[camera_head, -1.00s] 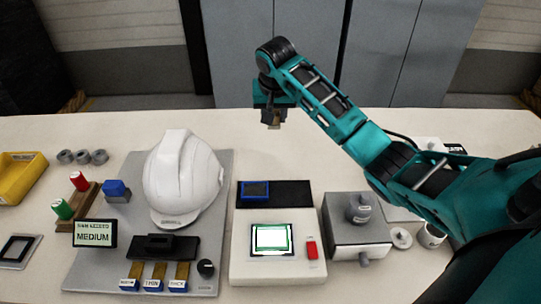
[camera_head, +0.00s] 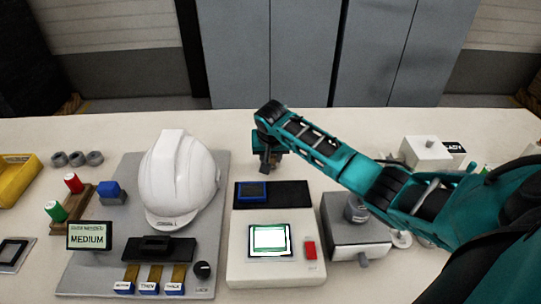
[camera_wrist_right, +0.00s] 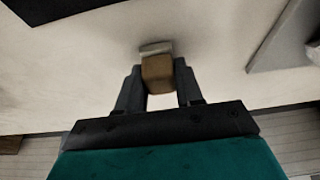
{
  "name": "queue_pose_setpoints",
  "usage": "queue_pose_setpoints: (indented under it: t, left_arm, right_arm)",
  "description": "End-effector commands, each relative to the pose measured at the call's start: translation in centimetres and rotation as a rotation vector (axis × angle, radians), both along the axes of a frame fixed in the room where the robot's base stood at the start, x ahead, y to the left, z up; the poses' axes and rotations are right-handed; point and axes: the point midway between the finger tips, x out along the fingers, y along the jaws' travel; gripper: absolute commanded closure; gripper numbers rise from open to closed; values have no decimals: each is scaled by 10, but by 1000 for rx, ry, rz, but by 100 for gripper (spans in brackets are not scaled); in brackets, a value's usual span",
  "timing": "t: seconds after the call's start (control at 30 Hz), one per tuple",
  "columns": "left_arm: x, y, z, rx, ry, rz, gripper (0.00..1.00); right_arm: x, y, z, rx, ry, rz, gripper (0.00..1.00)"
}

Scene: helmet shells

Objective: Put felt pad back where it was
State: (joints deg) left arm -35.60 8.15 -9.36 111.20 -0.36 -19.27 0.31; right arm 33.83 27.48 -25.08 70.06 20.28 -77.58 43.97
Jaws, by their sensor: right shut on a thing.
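My right gripper (camera_head: 267,165) points down above the bare bench behind the black mat. In the right wrist view its two fingers (camera_wrist_right: 159,90) are shut on a small brown block with a thin grey layer at its far end (camera_wrist_right: 157,68), which appears to be the felt pad. In the head view the held piece is small and partly hidden by the gripper. I cannot tell whether it touches the bench. My left gripper is not in view.
A white helmet (camera_head: 178,180) stands on a grey board to the left. A white device with a screen (camera_head: 238,262) and a grey box (camera_head: 342,232) stand nearer.

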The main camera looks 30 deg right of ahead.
Motion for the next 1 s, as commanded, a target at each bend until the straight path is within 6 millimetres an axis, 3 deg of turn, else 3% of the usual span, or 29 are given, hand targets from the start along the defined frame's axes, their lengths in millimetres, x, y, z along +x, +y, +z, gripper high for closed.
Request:
queue_pose_setpoints:
  t: [0.23, 0.27, 0.5, 0.77, 1.0]
  left_arm:
    - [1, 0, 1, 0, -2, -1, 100]
    - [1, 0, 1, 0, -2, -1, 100]
    - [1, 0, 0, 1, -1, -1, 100]
    - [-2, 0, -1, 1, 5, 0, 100]
    - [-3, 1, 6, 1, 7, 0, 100]
  right_arm:
    - [0, 0, -3, 1, 0, 0, 88]
    - [0, 0, -3, 0, -1, 0, 61]
    - [0, 0, -2, 0, 0, 0, 39]
    - [0, 0, -1, -1, -1, 0, 39]
    - [-7, 5, 26, 1, -3, 2, 39]
